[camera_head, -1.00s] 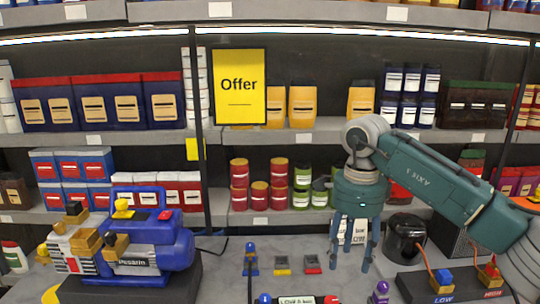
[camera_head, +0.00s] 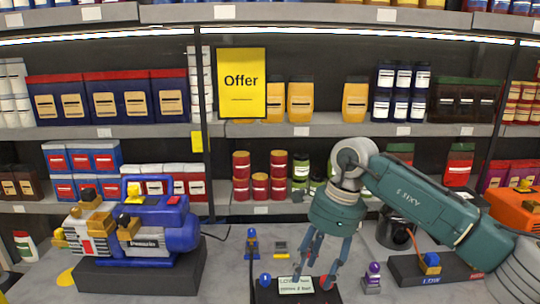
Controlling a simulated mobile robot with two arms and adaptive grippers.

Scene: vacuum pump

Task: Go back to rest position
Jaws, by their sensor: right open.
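My right gripper (camera_head: 318,266) reaches in from the right on its teal arm and points down over the middle of the grey table (camera_head: 225,285). Its fingers are spread apart and nothing shows between them. They are above or just behind a black block with a white label (camera_head: 295,286) at the front edge of the view; whether they touch it cannot be told. The blue vacuum pump (camera_head: 165,228) stands on a dark base at the left, apart from the gripper. My left gripper is not in view.
A dark base marked LOW (camera_head: 432,268) stands right of the gripper, with a black round pot (camera_head: 393,232) behind it. A purple-topped item (camera_head: 372,277) and a blue item (camera_head: 252,243) stand nearby. An orange box (camera_head: 518,212) is at the far right. Stocked shelves (camera_head: 330,131) line the back.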

